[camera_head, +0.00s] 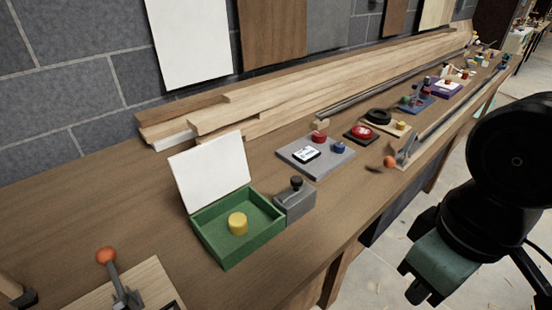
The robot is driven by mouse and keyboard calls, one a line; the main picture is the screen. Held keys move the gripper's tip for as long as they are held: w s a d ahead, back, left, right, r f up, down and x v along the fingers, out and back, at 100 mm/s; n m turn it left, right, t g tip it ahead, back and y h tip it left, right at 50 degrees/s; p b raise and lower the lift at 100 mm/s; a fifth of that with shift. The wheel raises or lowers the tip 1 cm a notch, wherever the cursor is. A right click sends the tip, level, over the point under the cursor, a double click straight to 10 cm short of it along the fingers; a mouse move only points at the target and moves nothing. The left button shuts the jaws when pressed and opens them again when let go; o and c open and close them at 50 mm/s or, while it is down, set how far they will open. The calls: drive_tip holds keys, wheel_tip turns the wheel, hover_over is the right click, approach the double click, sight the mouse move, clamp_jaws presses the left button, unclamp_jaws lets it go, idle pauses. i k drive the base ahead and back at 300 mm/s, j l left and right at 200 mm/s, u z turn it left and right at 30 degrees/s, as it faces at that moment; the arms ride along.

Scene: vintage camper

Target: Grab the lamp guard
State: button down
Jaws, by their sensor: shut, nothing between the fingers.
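I cannot make out with certainty which thing is the lamp guard; nothing in view clearly shows as one. My gripper (412,282), black with a teal body, is at the lower right. It hangs over the floor in front of the bench, apart from everything on it. It looks shut and empty. A black round thing (378,116) lies on the bench beyond a red-topped plate (361,133), too small to identify.
The long wooden bench (95,230) holds a green open box (226,266) with a yellow cylinder (237,224), a grey block (294,205), a grey panel (318,167) and an orange-knobbed lever (106,256). Stacked planks (290,100) line the wall. The floor (377,270) is clear.

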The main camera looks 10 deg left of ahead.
sight(238, 224)
drive_tip(key=k+j+u, duration=0.15)
drive_tip(key=j, duration=0.45)
drive_tip(key=k+j+u, duration=0.15)
drive_tip(key=j, duration=0.45)
drive_tip(key=k+j+u, duration=0.2)
drive_tip(key=j, duration=0.4)
drive_tip(key=j+u, duration=0.15)
drive_tip(key=j, duration=0.45)
drive_tip(key=k, duration=0.05)
